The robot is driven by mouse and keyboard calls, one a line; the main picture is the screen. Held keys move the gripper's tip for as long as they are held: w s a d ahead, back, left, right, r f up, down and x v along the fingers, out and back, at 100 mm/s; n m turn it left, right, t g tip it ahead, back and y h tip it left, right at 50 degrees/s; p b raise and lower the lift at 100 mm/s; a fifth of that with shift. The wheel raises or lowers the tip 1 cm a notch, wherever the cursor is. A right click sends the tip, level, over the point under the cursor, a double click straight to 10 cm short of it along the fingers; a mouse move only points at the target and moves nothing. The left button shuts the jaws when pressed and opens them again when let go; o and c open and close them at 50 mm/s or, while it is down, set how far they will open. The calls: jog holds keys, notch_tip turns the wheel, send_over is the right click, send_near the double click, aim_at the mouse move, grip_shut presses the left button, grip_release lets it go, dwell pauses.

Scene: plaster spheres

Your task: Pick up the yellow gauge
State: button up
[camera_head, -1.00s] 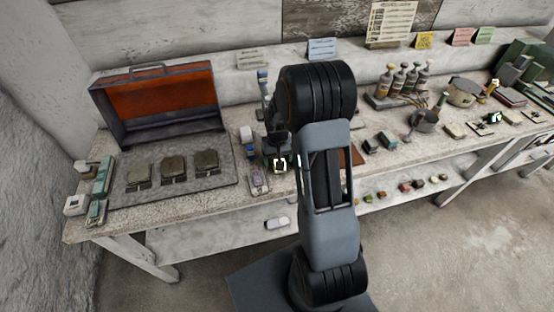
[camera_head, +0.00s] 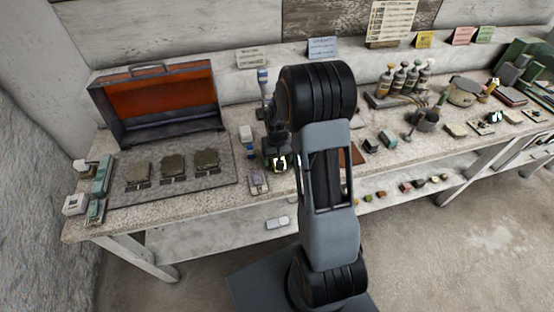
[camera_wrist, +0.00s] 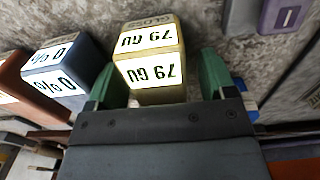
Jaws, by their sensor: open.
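The yellow gauge (camera_wrist: 150,45) is a small box with white labels reading "79 GU" upside down, in the wrist view. My gripper (camera_wrist: 160,82) is open, with one green fingertip on either side of the gauge's near end. A gap shows at the right finger; at the left finger I cannot tell whether it touches. In the head view my gripper (camera_head: 277,164) is low over the bench behind my arm, and the gauge there is mostly hidden.
A blue-grey gauge (camera_wrist: 58,70) marked "0 %" stands close left of the yellow one, with an orange-brown block (camera_wrist: 15,85) beyond. A purple item (camera_wrist: 284,14) lies to the right. An open case (camera_head: 160,95) stands on the bench (camera_head: 215,200) at left.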

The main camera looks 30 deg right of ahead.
jog(key=shift+c, duration=0.3)
jog(key=c, duration=1.1)
jog(key=shift+r, duration=0.1)
jog(key=shift+r+p, duration=0.3)
jog(key=shift+r, duration=0.1)
notch_tip(320, 180, up, 3)
jog(key=shift+w+f, duration=0.1)
jog(key=s+r, duration=0.1)
jog(key=s+a+r, duration=0.1)
jog(key=r, duration=0.1)
jog(key=s+a+r+b, duration=0.1)
jog(key=s+r, duration=0.1)
jog(key=shift+s+a+r+b, duration=0.15)
jog(key=shift+s+a+r, duration=0.6)
jog(key=shift+s, duration=0.7)
jog(key=shift+s+a+r+b, duration=0.2)
jog(key=shift+s+a+r, duration=0.6)
jog(key=shift+s, duration=0.65)
jog(key=shift+s+a+r+b, duration=0.15)
jog(key=shift+s+a+r, duration=0.6)
jog(key=shift+s, duration=0.7)
